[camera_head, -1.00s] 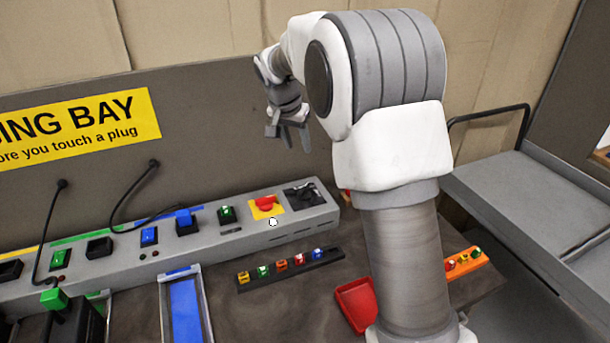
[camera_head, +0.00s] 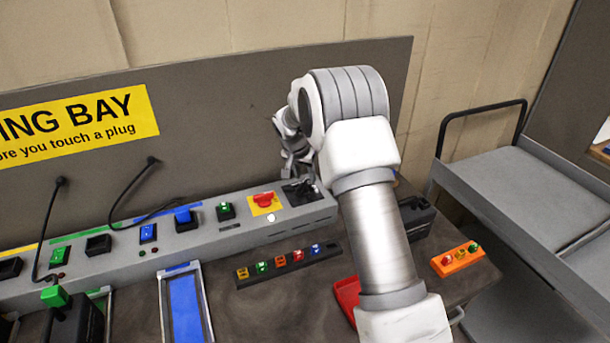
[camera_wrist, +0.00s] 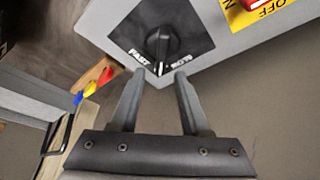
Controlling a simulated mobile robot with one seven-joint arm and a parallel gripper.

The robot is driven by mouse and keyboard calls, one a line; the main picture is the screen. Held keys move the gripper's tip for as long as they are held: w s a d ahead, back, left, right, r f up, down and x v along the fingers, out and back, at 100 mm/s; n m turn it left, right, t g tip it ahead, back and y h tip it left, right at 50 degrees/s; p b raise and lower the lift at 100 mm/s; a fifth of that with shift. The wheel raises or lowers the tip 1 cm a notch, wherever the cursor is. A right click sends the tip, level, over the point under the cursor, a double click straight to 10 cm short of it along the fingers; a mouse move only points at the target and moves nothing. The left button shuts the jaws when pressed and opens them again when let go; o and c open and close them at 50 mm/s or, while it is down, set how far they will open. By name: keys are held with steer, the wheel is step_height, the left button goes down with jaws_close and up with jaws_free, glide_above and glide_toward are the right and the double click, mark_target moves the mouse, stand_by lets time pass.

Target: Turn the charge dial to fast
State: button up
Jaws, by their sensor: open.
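The charge dial is a black knob (camera_wrist: 160,42) on a dark square plate (camera_wrist: 125,25) at the right end of the grey charging console (camera_head: 275,225). In the wrist view "FAST" is printed left of the knob's lower end, and another label, hard to read, to its right. The knob's white mark points down the picture between the two labels. My gripper (camera_wrist: 160,74) is open, its fingertips just short of the knob and one to each side of its line. In the head view my gripper (camera_head: 297,170) is above the dial plate; the arm partly hides that area.
A red switch on a yellow plate (camera_head: 264,202) sits beside the dial on the console. A rack of coloured pieces (camera_head: 290,266) and a red tray (camera_head: 344,292) lie in front. An orange block (camera_head: 458,260) and a grey cart (camera_head: 520,190) stand right.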

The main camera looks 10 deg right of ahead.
steer(key=shift+w+d+f, duration=0.1)
steer(key=shift+w+f, duration=0.05)
steer(key=shift+f, duration=0.25)
steer(key=shift+c, duration=0.2)
jaws_close()
